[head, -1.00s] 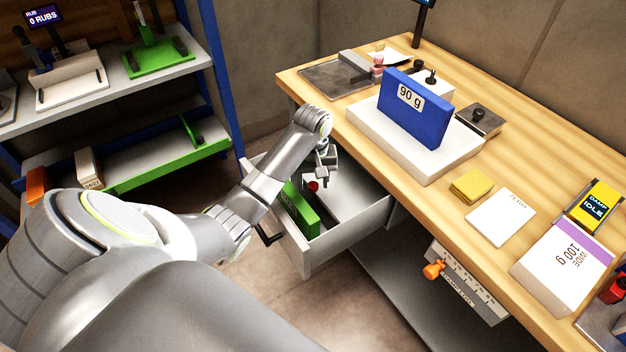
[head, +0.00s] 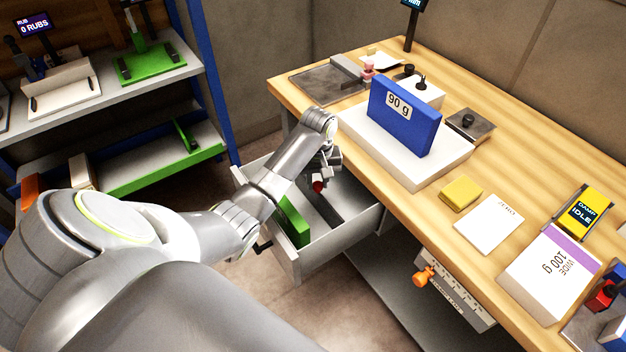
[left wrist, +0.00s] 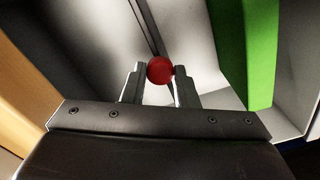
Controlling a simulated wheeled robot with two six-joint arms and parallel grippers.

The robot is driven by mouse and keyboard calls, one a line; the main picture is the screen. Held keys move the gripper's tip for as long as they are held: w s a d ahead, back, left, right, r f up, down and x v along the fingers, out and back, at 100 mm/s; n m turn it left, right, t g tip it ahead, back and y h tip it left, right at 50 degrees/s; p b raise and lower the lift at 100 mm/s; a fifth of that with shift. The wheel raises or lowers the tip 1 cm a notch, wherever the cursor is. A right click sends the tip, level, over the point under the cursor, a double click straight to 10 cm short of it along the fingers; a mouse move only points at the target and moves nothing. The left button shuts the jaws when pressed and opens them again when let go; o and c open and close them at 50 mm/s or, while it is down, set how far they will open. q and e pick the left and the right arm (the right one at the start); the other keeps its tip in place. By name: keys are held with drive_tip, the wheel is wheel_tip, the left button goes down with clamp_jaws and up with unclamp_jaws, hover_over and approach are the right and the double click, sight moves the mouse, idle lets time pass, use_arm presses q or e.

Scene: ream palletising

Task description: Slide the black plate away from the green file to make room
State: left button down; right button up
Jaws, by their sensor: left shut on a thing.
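The green file (head: 293,222) stands on edge in the open drawer, along its left side. The black plate (head: 328,208) stands in the drawer to the right of the file, with a bare gap between them. My left gripper (head: 320,178) is over the drawer, shut on the plate's red knob (head: 318,187). In the left wrist view the red knob (left wrist: 160,70) sits between the two fingertips, and the green file (left wrist: 260,50) is well to the right. The arm hides part of the plate and file. My right gripper is not in view.
The drawer's front wall (head: 335,240) and the wooden table (head: 440,205) bound the space around my left gripper. A white block (head: 400,155) carries a blue 90 g ream (head: 405,118) near the table edge. A shelf rack (head: 120,85) stands at the left.

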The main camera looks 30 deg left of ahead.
use_arm(q)
drive_tip(key=shift+s+a, duration=0.1)
drive_tip(key=shift+s, duration=0.1)
drive_tip(key=c, duration=1.1)
unclamp_jaws()
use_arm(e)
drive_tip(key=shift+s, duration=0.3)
use_arm(q)
wheel_tip(320, 180, up, 7)
drive_tip(key=shift+r+p, duration=0.1)
drive_tip(key=shift+p, duration=0.3)
wheel_tip(320, 180, up, 10)
drive_tip(key=p, duration=1)
drive_tip(key=shift+r, duration=0.1)
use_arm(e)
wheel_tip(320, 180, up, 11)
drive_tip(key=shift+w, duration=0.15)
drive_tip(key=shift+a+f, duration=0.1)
